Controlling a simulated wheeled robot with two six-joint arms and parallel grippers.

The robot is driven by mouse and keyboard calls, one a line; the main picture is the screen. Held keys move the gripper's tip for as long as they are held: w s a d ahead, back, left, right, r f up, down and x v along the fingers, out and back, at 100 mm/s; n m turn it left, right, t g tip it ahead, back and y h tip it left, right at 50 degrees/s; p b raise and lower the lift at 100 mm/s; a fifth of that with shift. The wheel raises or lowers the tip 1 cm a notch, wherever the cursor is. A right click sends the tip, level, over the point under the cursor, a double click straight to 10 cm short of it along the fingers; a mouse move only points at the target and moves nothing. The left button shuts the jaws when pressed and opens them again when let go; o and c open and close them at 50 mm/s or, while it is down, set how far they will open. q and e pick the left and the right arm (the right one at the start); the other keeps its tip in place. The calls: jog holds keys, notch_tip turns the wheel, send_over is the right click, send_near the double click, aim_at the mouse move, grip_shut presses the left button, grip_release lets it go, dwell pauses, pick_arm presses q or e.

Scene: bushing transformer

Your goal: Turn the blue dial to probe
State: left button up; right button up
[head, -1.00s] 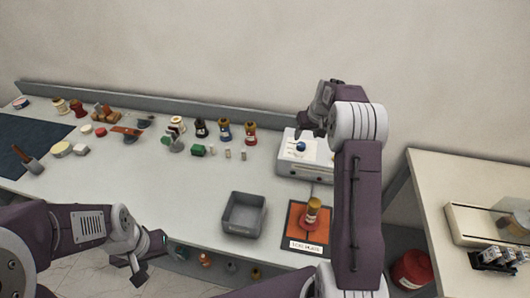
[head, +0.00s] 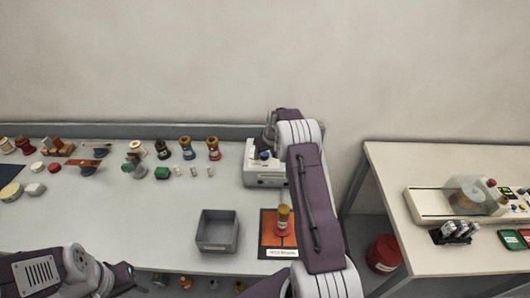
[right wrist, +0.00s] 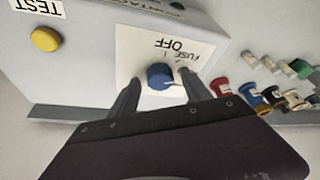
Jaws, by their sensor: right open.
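The blue dial (right wrist: 160,76) is on the pale front panel of a grey-white box, and it also shows in the head view (head: 265,155). Upside-down words "OFF" and "FUSE" are printed beside it, and a white mark shows on its edge. No "probe" label is readable. My right gripper (right wrist: 160,84) is open, with one finger on each side of the dial; I cannot tell whether they touch it. In the head view my right gripper (head: 267,142) is at the box, partly hidden by my arm. My left gripper (head: 128,277) is low at the left, its jaws unclear.
The box (head: 262,178) stands at the table's back right and has a yellow button (right wrist: 46,39) near a "TEST" label. A grey bin (head: 218,246) and an orange mat (head: 270,244) with a yellow-topped bushing (head: 283,219) are in front. Several spools and small parts stand at left.

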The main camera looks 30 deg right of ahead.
grip_shut()
jog(key=shift+m, duration=0.3)
jog(key=shift+a+m+h, duration=0.15)
jog(key=shift+m+h, duration=0.15)
jog(key=shift+m, duration=0.2)
jog(key=shift+m+h, duration=0.3)
jog(key=shift+m, duration=0.5)
jog(key=m+g+h+b, duration=0.1)
jog(key=m+b, duration=0.1)
jog(key=m, duration=0.1)
jog(key=shift+w+a+f, duration=0.1)
jog(key=shift+f, duration=0.05)
jog(key=shift+m+g+h+b, duration=0.4)
jog(key=shift+m+b, duration=0.65)
jog(key=shift+m, duration=0.55)
jog(key=shift+r, duration=0.2)
